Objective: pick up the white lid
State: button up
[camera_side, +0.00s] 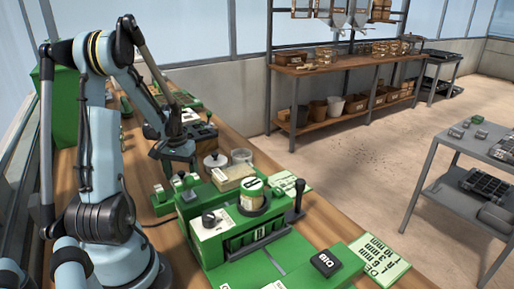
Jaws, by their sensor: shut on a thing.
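My gripper (181,167) points down over the left part of the bench, behind the green seeder. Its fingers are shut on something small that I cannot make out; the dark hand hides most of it. A white round lid (216,163) with a dark knob shows just to the right of the fingers, beside a clear jar (241,157). I cannot tell whether the fingers touch this lid.
The green seeder (205,246) fills the front of the wooden bench, with a round pot (252,197) on top. A dark lever (297,196) stands at its right. Small green parts with knobs (160,196) stand below my gripper. A grey trolley (447,190) stands apart at right.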

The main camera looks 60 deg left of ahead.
aim_at(181, 172)
notch_tip(181, 172, up, 9)
jog(key=shift+f, duration=0.1)
jog(key=shift+r, duration=0.35)
jog(key=shift+w+a+r, duration=0.15)
jog(key=shift+w+r, duration=0.05)
jog(key=shift+w, duration=0.15)
jog(key=w, duration=2.1)
jog(key=shift+m, duration=0.4)
jog(key=shift+s+a+f, duration=0.1)
jog(key=shift+a+f, duration=0.05)
jog(key=shift+f, duration=1.45)
jog(key=shift+a+f, duration=0.15)
jog(key=shift+f, duration=1.45)
jog(key=shift+f, duration=0.2)
jog(key=o, duration=1)
